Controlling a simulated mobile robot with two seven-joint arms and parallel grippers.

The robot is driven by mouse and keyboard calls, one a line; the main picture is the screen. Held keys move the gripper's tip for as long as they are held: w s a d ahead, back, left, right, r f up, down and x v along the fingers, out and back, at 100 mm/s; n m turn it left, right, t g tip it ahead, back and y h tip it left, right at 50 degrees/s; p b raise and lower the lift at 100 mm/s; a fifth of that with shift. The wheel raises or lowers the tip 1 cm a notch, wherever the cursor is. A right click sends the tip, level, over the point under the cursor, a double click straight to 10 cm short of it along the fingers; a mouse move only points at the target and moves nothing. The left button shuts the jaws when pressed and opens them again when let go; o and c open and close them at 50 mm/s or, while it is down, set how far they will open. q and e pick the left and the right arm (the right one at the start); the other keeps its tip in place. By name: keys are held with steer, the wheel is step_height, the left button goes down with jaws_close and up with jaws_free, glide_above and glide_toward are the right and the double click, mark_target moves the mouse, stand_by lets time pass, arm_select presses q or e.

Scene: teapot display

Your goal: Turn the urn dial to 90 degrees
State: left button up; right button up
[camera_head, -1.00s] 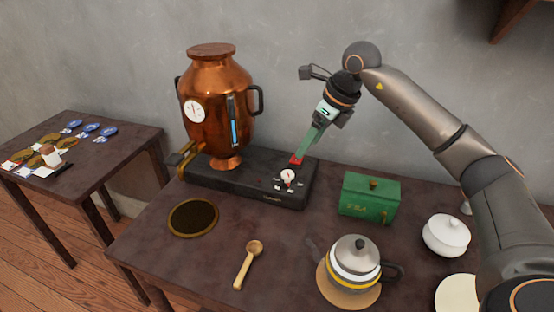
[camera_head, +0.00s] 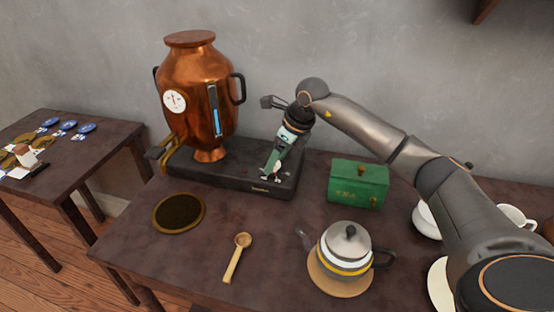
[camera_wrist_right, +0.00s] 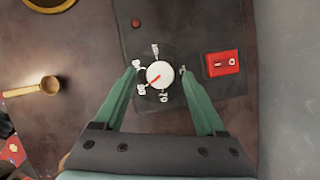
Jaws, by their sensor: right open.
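The copper urn (camera_head: 194,85) stands on a black base (camera_head: 225,178) at the back of the table. Its white dial (camera_wrist_right: 160,76) with a red pointer shows in the right wrist view, ringed by small number labels too small to read surely. The pointer points to the lower left in that view. My right gripper (camera_head: 271,172) is over the base's right end and mostly hides the dial in the head view. In the wrist view its green fingers are open, one on each side of the dial, with nothing gripped. My left gripper is not in view.
A red switch (camera_wrist_right: 222,64) sits beside the dial. A green tea box (camera_head: 357,186) stands right of the base. A teapot (camera_head: 346,246), wooden spoon (camera_head: 239,252) and round dark mat (camera_head: 180,212) are nearer the front. The table between them is clear.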

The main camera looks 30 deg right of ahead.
jaws_close()
stand_by(0.7)
